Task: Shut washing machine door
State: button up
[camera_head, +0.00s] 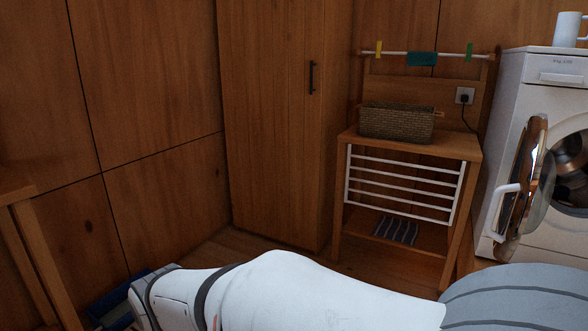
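The white washing machine (509,112) stands at the right edge and is cut off by the frame. Its round door (521,190) is open and swung out to the left, seen nearly edge-on, with a white handle (500,208) on its left side. The round opening shows behind the door at the right edge. My white and grey arm crosses the bottom of the view, in front of and below the machine. My gripper is not in view.
A wooden stand (410,146) with a wicker basket (397,122) and white rails is left of the machine. A tall wooden cabinet (270,120) stands further left. A wooden table (17,190) is at the left edge. A white mug (567,30) stands on the machine.

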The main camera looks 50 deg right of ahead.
aim_at(520, 190)
jog(key=z, duration=1.1)
jog(key=k, duration=0.1)
jog(key=z, duration=1.85)
jog(key=i, duration=1)
jog(key=u, duration=0.7)
jog(key=k, duration=1.1)
jog(key=z, duration=0.25)
